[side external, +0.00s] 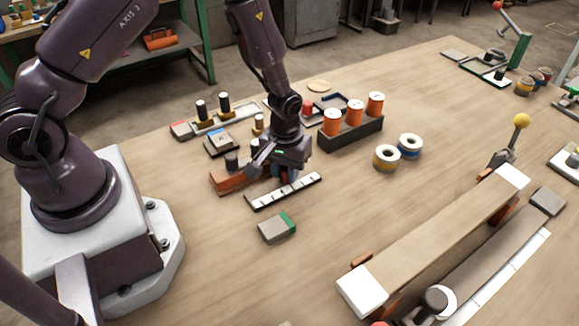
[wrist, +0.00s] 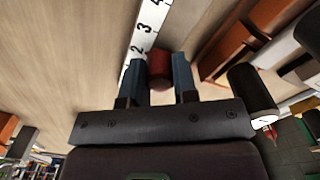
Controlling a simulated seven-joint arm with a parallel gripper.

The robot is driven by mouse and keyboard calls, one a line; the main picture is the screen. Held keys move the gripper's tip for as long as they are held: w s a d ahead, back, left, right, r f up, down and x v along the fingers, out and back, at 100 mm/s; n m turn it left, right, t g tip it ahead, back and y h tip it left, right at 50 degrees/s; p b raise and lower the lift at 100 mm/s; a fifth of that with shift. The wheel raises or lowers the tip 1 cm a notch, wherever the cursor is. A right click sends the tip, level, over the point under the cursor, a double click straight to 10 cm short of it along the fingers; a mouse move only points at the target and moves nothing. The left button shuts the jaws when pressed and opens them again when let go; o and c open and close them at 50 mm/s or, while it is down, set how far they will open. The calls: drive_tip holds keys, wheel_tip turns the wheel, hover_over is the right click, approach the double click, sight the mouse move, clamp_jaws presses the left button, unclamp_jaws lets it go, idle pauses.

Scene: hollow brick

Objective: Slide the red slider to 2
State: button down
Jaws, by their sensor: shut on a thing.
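The red slider (wrist: 160,69) shows in the wrist view as a red rounded knob between the two blue fingers of my gripper (wrist: 158,66). The fingers are shut on it. A white number strip (wrist: 146,30) runs beside it, with 2, 3 and 4 readable; the 2 is close to the left fingertip. In the side external view my gripper (side external: 280,172) is down just behind the white strip (side external: 284,191). The red slider is mostly hidden there by the gripper, and its exact reading cannot be told.
An orange-brown block (side external: 230,181) with a black knob (side external: 232,158) stands left of my gripper. A dark holder with orange spools (side external: 352,135) is to the right. A grey-green block (side external: 277,228) lies in front. The table between it and the long wooden beam (side external: 435,240) is clear.

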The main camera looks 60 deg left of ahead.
sight(284, 169)
drive_tip(key=c, duration=0.9)
unclamp_jaws()
wheel_tip(284, 169, up, 13)
drive_tip(key=s+r+m+t, duration=0.2)
drive_tip(key=s+r, duration=0.3)
drive_tip(key=r, duration=0.1)
drive_tip(key=s+r+m+t, duration=0.1)
drive_tip(key=s+r+m, duration=0.1)
drive_tip(key=s+r, duration=0.4)
drive_tip(key=s+r+m+t, duration=0.2)
drive_tip(key=s+r, duration=0.3)
drive_tip(key=r, duration=0.3)
drive_tip(key=shift+s+a+m+t, duration=0.25)
drive_tip(key=shift+a+m+t, duration=0.05)
drive_tip(key=shift+m, duration=0.1)
